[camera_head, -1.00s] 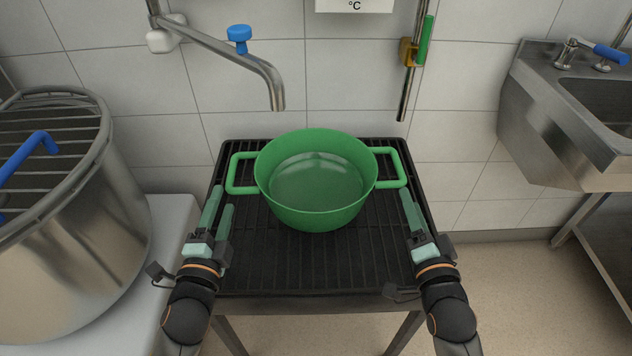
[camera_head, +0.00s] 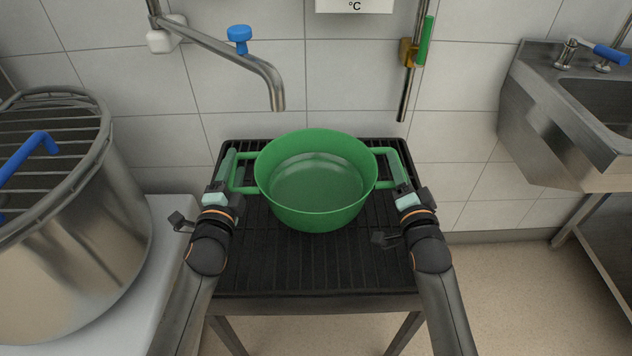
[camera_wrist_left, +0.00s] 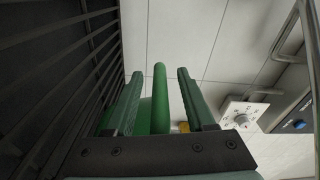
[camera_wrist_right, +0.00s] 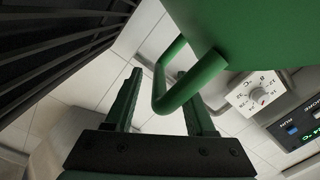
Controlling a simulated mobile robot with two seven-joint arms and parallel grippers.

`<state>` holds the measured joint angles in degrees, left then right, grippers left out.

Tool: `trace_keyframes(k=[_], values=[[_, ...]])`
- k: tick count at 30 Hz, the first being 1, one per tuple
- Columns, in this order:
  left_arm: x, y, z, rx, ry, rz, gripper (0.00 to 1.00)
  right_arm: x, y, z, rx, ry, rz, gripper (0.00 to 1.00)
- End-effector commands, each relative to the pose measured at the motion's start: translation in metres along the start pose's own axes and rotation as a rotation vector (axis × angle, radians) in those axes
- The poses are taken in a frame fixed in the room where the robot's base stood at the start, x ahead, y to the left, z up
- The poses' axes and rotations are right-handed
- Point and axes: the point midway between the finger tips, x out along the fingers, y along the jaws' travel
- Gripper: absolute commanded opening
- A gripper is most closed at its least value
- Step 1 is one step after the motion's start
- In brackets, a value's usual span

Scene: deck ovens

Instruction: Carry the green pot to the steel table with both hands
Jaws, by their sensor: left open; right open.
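The green pot (camera_head: 318,210) stands upright on a black grated stand (camera_head: 315,265), with a loop handle on each side. My left gripper (camera_head: 230,163) is at the pot's left handle (camera_head: 243,155). In the left wrist view the green handle bar (camera_wrist_left: 160,95) lies between its two spread fingers. My right gripper (camera_head: 396,168) is at the pot's right handle (camera_head: 385,151). In the right wrist view the handle (camera_wrist_right: 183,92) runs between its open fingers, nearer the right one. Neither gripper is closed on a handle. The steel table cannot be made out with certainty.
A large steel pot (camera_head: 75,240) with a rack and blue hook stands on a pale counter (camera_head: 170,235) at the left. A spout (camera_head: 262,70) with a blue knob hangs behind the green pot. A steel sink (camera_head: 545,110) is at the right. Open floor lies at the lower right.

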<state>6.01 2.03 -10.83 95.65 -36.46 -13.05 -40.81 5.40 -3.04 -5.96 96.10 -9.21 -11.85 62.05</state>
Motion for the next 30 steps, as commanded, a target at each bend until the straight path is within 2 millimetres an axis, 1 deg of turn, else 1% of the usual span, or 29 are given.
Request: trace_keyframes(k=[2, 15, 17, 30], values=[[-0.0002, 0.0, -0.0001, 0.0, 0.0, 0.0, 0.55, -0.0002, 0.0, 0.0002, 0.0, 0.0, 0.0, 0.55], [-0.0004, 0.0, -0.0001, 0.0, 0.0, 0.0, 0.05, -0.0006, 0.0015, 0.0007, 0.0, -0.002, 0.003, 0.06], [-0.0004, 0.0001, -0.0001, 0.0, 0.0, 0.0, 0.0, -0.0007, 0.0019, 0.0008, -0.001, -0.002, 0.004, 0.0], [-0.0004, 0.0006, 0.0005, -0.001, -0.001, 0.001, 0.0, -0.0012, 0.0046, 0.0019, -0.003, -0.005, 0.01, 0.0]])
